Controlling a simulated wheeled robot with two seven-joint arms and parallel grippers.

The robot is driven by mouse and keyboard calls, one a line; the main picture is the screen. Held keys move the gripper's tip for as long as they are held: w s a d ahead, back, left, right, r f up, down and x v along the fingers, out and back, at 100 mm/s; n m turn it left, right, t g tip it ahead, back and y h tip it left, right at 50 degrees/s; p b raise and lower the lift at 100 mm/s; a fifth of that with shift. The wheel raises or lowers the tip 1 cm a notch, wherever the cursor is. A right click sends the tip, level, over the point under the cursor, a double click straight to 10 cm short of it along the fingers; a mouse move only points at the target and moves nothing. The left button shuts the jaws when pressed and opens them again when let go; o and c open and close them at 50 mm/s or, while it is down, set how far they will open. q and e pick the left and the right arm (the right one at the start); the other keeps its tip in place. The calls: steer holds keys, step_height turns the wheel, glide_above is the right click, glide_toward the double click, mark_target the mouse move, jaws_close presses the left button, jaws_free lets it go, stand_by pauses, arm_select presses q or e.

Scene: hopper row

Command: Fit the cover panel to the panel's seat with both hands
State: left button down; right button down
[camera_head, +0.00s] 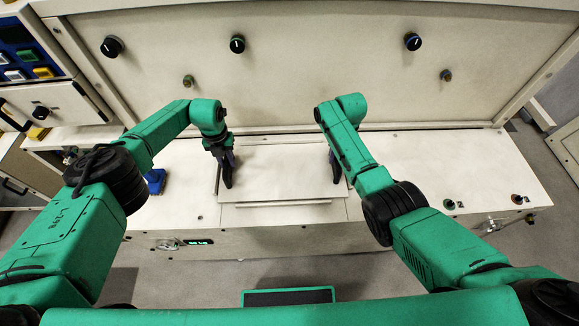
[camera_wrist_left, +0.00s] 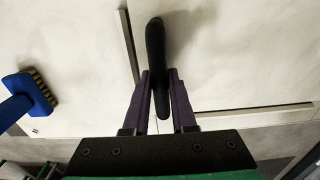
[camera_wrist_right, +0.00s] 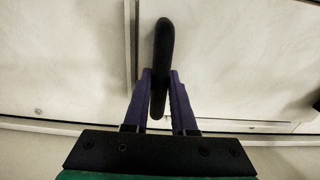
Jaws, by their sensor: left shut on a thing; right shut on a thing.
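The cover panel (camera_head: 285,170) is a pale flat plate over the middle of the white worktop, with a dark upright handle near each side. My left gripper (camera_head: 228,175) is shut on the left handle, a black rounded bar that shows between its fingers in the left wrist view (camera_wrist_left: 157,50). My right gripper (camera_head: 335,170) is shut on the right handle, also black in the right wrist view (camera_wrist_right: 162,50). The panel's seat is mostly hidden; a thin raised strip (camera_head: 283,204) runs along the panel's front. I cannot tell whether the panel rests or hovers.
A blue brush (camera_head: 155,181) lies on the worktop left of the panel and shows in the left wrist view (camera_wrist_left: 22,98). A tall sloped wall with knobs (camera_head: 237,44) stands behind. The worktop right of my right arm is mostly clear, with small knobs (camera_head: 449,204) near its front edge.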

arm_select(q)
steer(key=shift+d+r, duration=0.1)
steer(key=shift+r, duration=0.1)
arm_select(e)
steer(key=shift+r, duration=0.15)
arm_select(q)
steer(key=shift+f, duration=0.15)
steer(key=c, duration=1.2)
jaws_free()
steer(key=shift+s+f+b, duration=0.1)
steer(key=shift+f+b, duration=0.1)
steer(key=shift+b, duration=0.1)
arm_select(e)
steer(key=c, duration=1.2)
jaws_free()
steer(key=shift+s+f, duration=0.1)
steer(key=shift+f, duration=0.2)
arm_select(q)
steer(key=o, duration=0.5)
steer(key=shift+r, duration=0.1)
steer(key=shift+c, duration=0.2)
arm_select(e)
steer(key=o, duration=0.5)
steer(key=shift+c, duration=0.2)
steer(key=shift+r, duration=0.1)
